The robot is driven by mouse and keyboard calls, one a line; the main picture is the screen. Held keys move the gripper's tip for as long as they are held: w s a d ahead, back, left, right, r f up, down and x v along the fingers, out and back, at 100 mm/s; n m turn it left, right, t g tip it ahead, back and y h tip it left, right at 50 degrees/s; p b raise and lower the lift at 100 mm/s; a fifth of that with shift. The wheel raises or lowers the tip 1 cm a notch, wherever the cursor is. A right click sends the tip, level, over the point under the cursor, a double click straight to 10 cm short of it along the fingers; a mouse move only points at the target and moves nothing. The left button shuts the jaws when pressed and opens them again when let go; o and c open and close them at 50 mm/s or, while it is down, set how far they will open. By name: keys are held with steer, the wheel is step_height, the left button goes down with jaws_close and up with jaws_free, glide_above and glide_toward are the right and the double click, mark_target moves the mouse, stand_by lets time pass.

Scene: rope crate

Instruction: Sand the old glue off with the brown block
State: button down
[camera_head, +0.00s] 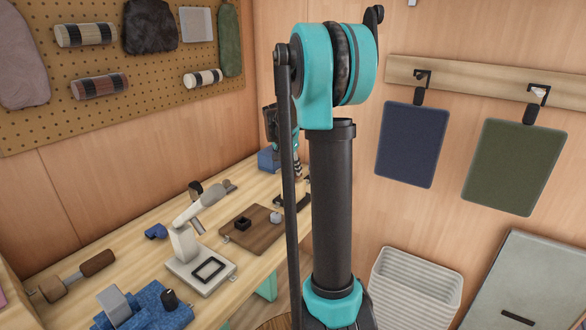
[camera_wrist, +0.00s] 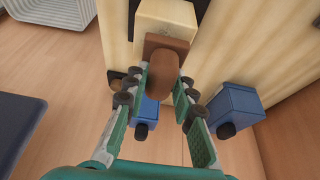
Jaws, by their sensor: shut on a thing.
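In the wrist view my gripper (camera_wrist: 164,82) has its two fingers on either side of the rounded grip of the brown block (camera_wrist: 168,52), shut on it. The block's wider flat part is against or just over the end of a pale cream piece (camera_wrist: 166,14); I cannot tell whether they touch. No old glue can be made out. In the head view my gripper (camera_head: 285,140) is at the far end of the bench, partly hidden behind my arm, and the brown block cannot be made out there.
The wooden bench (camera_head: 130,225) carries a brown board (camera_head: 252,228), a pale stand (camera_head: 190,255) and other tools. A white ribbed bin (camera_head: 415,285) stands right of my arm.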

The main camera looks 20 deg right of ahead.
steer(key=shift+f, duration=0.6)
steer(key=shift+s+d, duration=0.1)
steer(key=shift+s+d+r, duration=0.15)
steer(key=shift+s+d, duration=0.2)
steer(key=shift+s, duration=0.15)
steer(key=shift+w, duration=0.1)
steer(key=shift+w+a, duration=0.9)
steer(key=shift+w, duration=0.2)
steer(key=shift+s, duration=0.1)
